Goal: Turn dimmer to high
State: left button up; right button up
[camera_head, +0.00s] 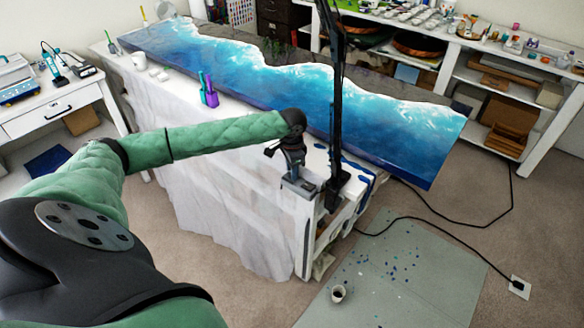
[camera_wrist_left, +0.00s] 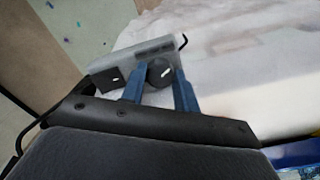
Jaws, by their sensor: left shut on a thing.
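The dimmer (camera_wrist_left: 130,55) is a small grey box with a round black knob (camera_wrist_left: 160,71) and a square black part beside it, each with a white mark. In the head view the dimmer (camera_head: 300,186) sits at the near end of the cloth-covered table, partly hidden by my gripper. My left gripper (camera_wrist_left: 158,76) has its blue fingers on either side of the knob and is shut on it. In the head view my left gripper (camera_head: 287,165) comes down over the dimmer. The knob's white mark is slanted; its setting is hard to tell. My right gripper is not in view.
A dark upright stand (camera_head: 337,110) rises right beside the dimmer. A long blue resin slab (camera_head: 300,90) lies on the table behind it. Purple and teal cups (camera_head: 208,92) stand on the table's left part. A grey mat (camera_head: 400,270) with a small cup (camera_head: 338,293) lies on the floor.

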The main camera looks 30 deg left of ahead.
pick_arm(q)
jog(key=m+p, duration=0.2)
jog(key=m, duration=0.3)
jog(key=shift+r+p, duration=0.2)
jog(key=shift+p, duration=0.2)
jog(key=m+p, duration=0.1)
jog(key=m, duration=0.4)
jog(key=shift+m, duration=0.4)
jog(key=m+p, duration=0.1)
jog(key=m, duration=0.3)
jog(key=shift+f, duration=0.1)
jog(key=shift+w+m, duration=0.1)
jog(key=shift+m, duration=1.7)
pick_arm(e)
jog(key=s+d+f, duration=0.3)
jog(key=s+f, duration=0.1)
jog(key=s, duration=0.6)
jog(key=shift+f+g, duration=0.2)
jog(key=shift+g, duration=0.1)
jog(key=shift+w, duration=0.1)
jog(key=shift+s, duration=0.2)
